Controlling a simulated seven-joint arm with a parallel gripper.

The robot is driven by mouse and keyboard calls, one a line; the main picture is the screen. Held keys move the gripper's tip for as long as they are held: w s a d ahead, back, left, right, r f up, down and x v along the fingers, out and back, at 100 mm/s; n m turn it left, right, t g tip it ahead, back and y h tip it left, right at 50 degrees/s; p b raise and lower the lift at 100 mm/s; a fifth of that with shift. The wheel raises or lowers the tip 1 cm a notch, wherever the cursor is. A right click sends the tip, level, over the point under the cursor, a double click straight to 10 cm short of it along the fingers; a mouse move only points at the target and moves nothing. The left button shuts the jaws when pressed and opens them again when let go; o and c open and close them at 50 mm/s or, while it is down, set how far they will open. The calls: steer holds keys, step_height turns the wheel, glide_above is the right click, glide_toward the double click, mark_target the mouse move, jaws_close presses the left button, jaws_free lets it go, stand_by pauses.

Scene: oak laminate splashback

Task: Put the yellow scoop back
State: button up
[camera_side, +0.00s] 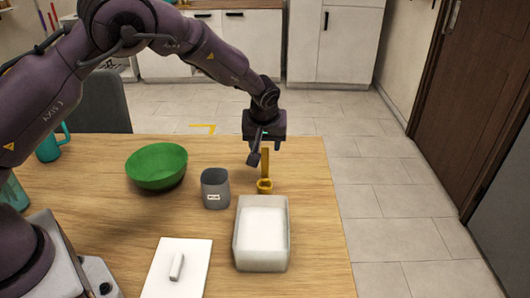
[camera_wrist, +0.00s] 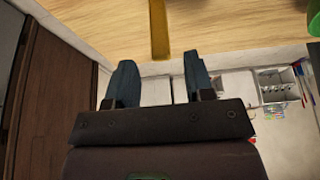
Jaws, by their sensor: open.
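The yellow scoop (camera_side: 265,184) is on the wooden table in the side view, between the grey canister and the table's right edge, with its handle pointing up. Its handle also shows in the wrist view (camera_wrist: 160,32) at the top, beyond the fingertips. My gripper (camera_side: 256,158) hangs just above and left of the handle's top in the side view. In the wrist view its two fingers (camera_wrist: 160,65) are apart with nothing between them. The scoop's bowl is out of the wrist view. I cannot tell whether a finger touches the handle.
A grey labelled canister (camera_side: 215,190) stands left of the scoop. An open white container (camera_side: 262,198) with white contents is in front of it. A white lid with a handle (camera_side: 178,268) lies at the front. A green bowl (camera_side: 156,166) stands at the left. The table's right side is clear.

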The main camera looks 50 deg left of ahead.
steer(key=s+r+m+h, duration=0.3)
steer(key=s+r+m, duration=0.1)
steer(key=s+r, duration=1.4)
steer(key=s+r+m+t, duration=0.1)
steer(key=s+r+m, duration=0.1)
steer(key=s, duration=0.5)
steer(key=s+r+m+t, duration=0.1)
steer(key=s+r+m, duration=0.1)
steer(key=s, duration=0.6)
steer(key=shift+d+m, duration=0.2)
steer(key=shift+m, duration=0.3)
